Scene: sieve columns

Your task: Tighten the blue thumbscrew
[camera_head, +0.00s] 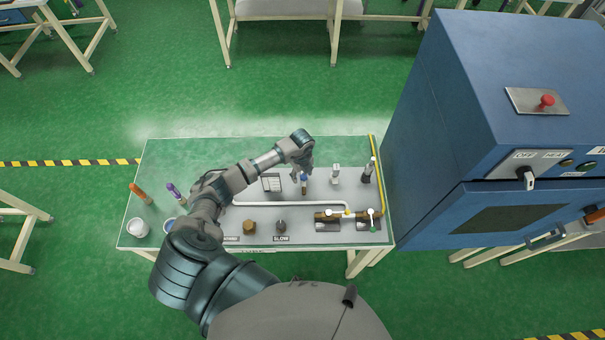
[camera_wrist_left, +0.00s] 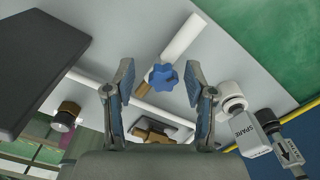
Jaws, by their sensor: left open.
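The blue thumbscrew (camera_wrist_left: 163,77) is a lobed knob on a brass fitting beside a white pipe in the left wrist view. It shows small and blue in the head view (camera_head: 304,178), just below my gripper. My left gripper (camera_wrist_left: 160,82) is open, with one finger on each side of the thumbscrew in the picture. I see gaps on both sides, and I cannot tell how far the tips are from it in depth. In the head view my left gripper (camera_head: 302,172) points down over the grey panel (camera_head: 320,190). My right gripper is not in view.
A fitting labelled SPARE (camera_wrist_left: 239,122) stands close right of my fingers, with an arrow-labelled one (camera_wrist_left: 289,148) beyond. Brass valves (camera_head: 330,216) and a SLOW knob (camera_head: 281,226) sit nearer on the panel. A blue oven (camera_head: 500,120) blocks the right side. A white cup (camera_head: 138,228) stands left.

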